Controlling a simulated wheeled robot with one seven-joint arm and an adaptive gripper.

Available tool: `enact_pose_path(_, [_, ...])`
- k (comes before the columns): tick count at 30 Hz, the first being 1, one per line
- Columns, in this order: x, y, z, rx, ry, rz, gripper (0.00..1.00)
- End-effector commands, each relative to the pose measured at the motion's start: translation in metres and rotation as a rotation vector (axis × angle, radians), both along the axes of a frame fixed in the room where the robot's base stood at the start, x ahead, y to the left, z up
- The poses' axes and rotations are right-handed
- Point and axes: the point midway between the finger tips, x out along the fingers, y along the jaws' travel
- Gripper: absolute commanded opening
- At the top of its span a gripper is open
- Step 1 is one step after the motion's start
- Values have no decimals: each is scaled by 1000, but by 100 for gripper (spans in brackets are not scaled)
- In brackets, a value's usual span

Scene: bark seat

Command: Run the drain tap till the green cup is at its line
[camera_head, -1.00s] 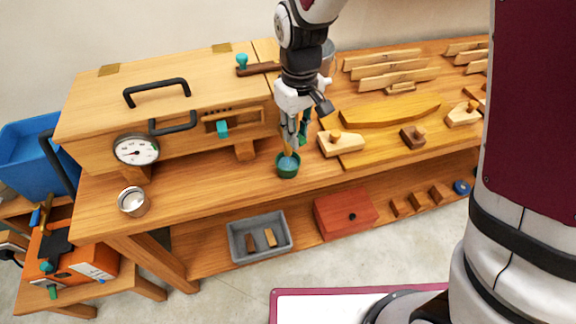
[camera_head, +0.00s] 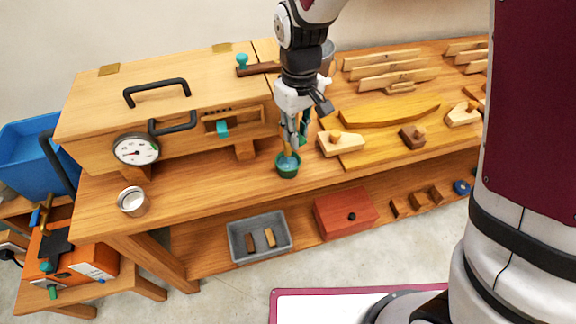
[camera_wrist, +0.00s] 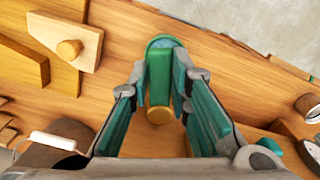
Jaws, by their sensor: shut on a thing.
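The green cup (camera_head: 288,171) stands upright on the bench, below my gripper and in front of the wooden box. Pale blue liquid shows inside it. In the wrist view the cup (camera_wrist: 165,42) shows partly, behind the tap's green handle (camera_wrist: 159,76). A round brass part (camera_wrist: 160,115) of the tap lies nearer the wrist. My gripper (camera_wrist: 160,73) is shut on the green handle, one fingertip on each side. In the head view my gripper (camera_head: 294,142) hides most of the tap. The cup's line and exact liquid level cannot be made out.
The wooden box (camera_head: 90,105) carries a dial gauge (camera_head: 136,149) and black handles. A metal tin (camera_head: 132,200) stands at the bench's left front. Wooden planes (camera_head: 341,143) and a yellow board (camera_head: 390,110) lie right of the cup. A grey tray (camera_head: 235,248) and red box (camera_head: 345,212) are below.

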Motion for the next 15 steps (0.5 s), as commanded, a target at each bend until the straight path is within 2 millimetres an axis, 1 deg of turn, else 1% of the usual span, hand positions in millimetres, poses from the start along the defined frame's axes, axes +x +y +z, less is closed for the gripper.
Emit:
enact_pose_path(4, [-2, 3, 1, -1, -1, -71, 0])
enact_pose_path(15, [-7, 15, 2, 1, -3, -352, 0])
